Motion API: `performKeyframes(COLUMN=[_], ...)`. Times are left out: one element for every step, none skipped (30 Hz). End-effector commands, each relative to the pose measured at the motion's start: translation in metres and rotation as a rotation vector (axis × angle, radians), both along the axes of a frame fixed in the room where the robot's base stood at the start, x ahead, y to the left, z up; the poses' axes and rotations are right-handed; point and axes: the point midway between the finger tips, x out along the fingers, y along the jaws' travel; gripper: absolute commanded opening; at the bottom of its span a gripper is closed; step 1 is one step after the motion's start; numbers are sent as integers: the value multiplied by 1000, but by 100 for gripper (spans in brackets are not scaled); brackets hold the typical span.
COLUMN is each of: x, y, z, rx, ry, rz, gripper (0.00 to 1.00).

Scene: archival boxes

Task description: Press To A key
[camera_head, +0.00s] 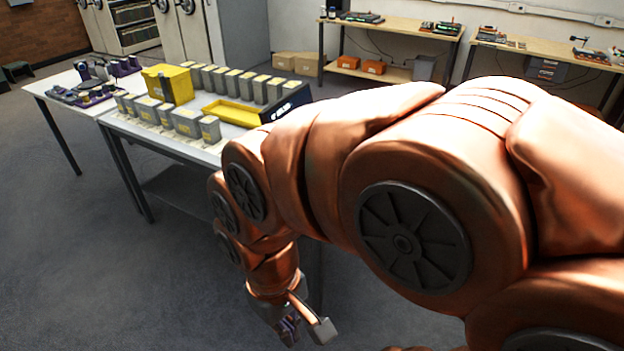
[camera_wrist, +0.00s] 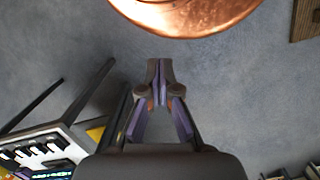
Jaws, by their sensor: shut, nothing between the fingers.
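My gripper (camera_head: 303,331) hangs low in the head view, in front of the table and below the level of its top. In the wrist view its fingertips (camera_wrist: 160,72) meet, with nothing between them, over the grey floor. I cannot make out a key marked A in either view. A dark box with small bright marks (camera_head: 285,103) stands at the right end of the white table (camera_head: 118,119), apart from my gripper. Small pale and dark pieces along a white edge (camera_wrist: 42,150) show at the wrist view's lower left; I cannot tell whether they are keys.
Several grey boxes (camera_head: 187,122), a tall yellow box (camera_head: 168,84) and a yellow tray (camera_head: 232,112) stand on the table. Another white table (camera_head: 48,87) adjoins on the left. Workbenches (camera_head: 395,32) stand at the back. The left-hand floor is clear. My arm hides much of the right side.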

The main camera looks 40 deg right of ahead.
Motion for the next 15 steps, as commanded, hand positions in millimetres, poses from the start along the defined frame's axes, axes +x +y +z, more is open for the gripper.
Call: performKeyframes(x=[2,4,8,12,18,28,37,48,64,76,88,105,118,132,149], y=[0,1,2,4,5,7,9,11,12,13,14,13,13,11,8], z=[0,0,0,0,1,1,2,3,4,4,5,5,6,7,8], rx=[3,7,14,23,34,50,65,83,107,127,146,171,189,205,228], ry=[-1,-3,-7,-11,-17,-30,-42,-57,-77,-93,-109,-132,-151,-174,-202], rz=[-1,-2,-4,-7,-10,-17,-22,-27,-38,-46,-57,-70,-82,-93,-109], gripper=[0,0,0,0,0,0,0,0,0,0,0,0,0,0,0])
